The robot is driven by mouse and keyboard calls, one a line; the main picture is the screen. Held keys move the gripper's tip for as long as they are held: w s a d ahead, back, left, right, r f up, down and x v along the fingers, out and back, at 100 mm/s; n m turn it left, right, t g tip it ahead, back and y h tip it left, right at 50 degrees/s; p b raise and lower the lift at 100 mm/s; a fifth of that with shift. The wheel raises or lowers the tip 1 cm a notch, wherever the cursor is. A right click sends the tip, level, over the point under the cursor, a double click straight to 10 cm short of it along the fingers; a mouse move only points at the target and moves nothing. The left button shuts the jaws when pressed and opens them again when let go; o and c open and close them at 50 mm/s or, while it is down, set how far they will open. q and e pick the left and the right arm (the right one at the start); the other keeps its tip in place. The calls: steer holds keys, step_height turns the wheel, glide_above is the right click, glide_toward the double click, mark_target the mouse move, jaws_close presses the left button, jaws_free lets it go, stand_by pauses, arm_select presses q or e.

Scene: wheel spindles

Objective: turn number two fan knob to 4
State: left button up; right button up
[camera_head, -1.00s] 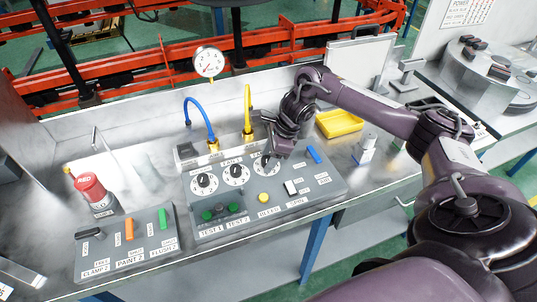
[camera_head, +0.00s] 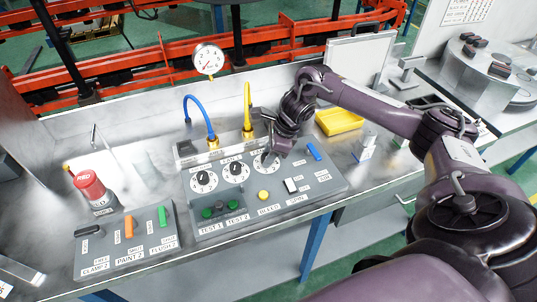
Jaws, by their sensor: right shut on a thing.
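The grey control panel (camera_head: 325,185) on the bench carries three white round dials with black knobs in a row. The left dial (camera_head: 204,181) and the middle dial (camera_head: 236,171) are uncovered. The right-hand dial (camera_head: 263,163) is partly hidden by my right gripper (camera_head: 270,156), which reaches down onto it from the upper right. My right gripper is shut on that dial's knob, which is mostly hidden. The dial labels and the knob's pointed number are too small to read surely. My left gripper is not in view.
Blue (camera_head: 200,116) and yellow (camera_head: 248,108) hoses and a gauge (camera_head: 209,60) stand behind the panel. Green, yellow, white and blue controls lie in front and right. A red can (camera_head: 88,186) and a second panel (camera_head: 125,245) are left; a yellow tray (camera_head: 340,122) is right.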

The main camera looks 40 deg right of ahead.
steer(key=shift+m+t+b, duration=0.4)
steer(key=shift+m, duration=0.7)
steer(key=m+h, duration=0.1)
steer(key=m, duration=0.1)
steer(key=shift+m+t, duration=0.3)
steer(key=shift+a+r+m+t+h, duration=0.15)
steer(key=shift+m+h, duration=0.25)
steer(key=shift+m, duration=0.65)
steer(key=shift+m+t+h, duration=0.15)
steer(key=shift+m+h, duration=0.25)
steer(key=shift+m, duration=0.65)
steer(key=o, duration=1)
steer(key=shift+s, duration=0.1)
steer(key=shift+c, duration=0.2)
steer(key=b+v, duration=0.1)
steer(key=v, duration=0.6)
steer(key=shift+s+r, duration=0.2)
steer(key=shift+r, duration=0.1)
